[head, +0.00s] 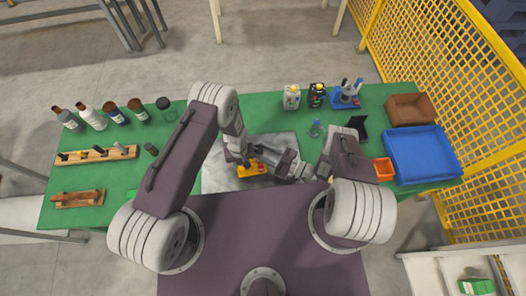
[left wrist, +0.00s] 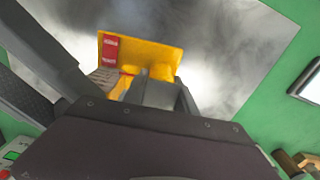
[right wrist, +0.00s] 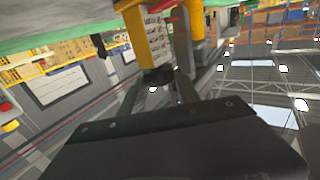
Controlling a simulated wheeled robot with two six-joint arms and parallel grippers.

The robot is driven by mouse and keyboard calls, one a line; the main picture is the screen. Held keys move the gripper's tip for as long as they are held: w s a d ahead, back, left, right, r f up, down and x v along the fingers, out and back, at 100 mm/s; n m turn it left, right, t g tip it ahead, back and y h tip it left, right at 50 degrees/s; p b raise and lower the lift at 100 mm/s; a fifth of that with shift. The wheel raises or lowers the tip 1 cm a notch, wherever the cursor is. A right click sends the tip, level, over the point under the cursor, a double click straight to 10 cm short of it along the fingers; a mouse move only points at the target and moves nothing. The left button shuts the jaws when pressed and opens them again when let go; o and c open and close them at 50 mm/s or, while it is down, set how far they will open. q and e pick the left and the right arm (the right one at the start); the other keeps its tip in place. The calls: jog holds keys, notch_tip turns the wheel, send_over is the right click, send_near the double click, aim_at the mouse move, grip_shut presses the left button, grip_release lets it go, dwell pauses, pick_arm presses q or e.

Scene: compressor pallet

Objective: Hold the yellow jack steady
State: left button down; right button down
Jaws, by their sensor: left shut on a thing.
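The yellow jack (head: 250,170) stands on the grey metal plate (head: 222,180) on the green table. My left gripper (head: 243,158) comes down onto it from above and is shut on it. In the left wrist view the jack's yellow body (left wrist: 150,52) with a red label shows just beyond the fingers. My right gripper (head: 284,166) reaches in low from the right, close to the jack. In the right wrist view a yellow part with a white printed label (right wrist: 155,32) lies by its fingers. Whether those fingers touch it is unclear, and the arms hide part of the jack.
Several bottles (head: 90,117) and wooden racks (head: 95,154) stand at the left. A brown bin (head: 409,109), blue tray (head: 420,154) and orange box (head: 384,169) are at the right.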

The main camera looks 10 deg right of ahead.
jog(key=shift+s+a+m+t+h, duration=0.2)
jog(key=shift+m+t+h, duration=0.4)
jog(key=shift+t, duration=0.2)
jog(key=shift+s+a+m+t+h, duration=0.1)
jog(key=shift+m+t+h, duration=0.8)
jog(key=shift+t+h, duration=0.1)
jog(key=c, duration=0.9)
grip_release()
jog(key=shift+o, duration=0.2)
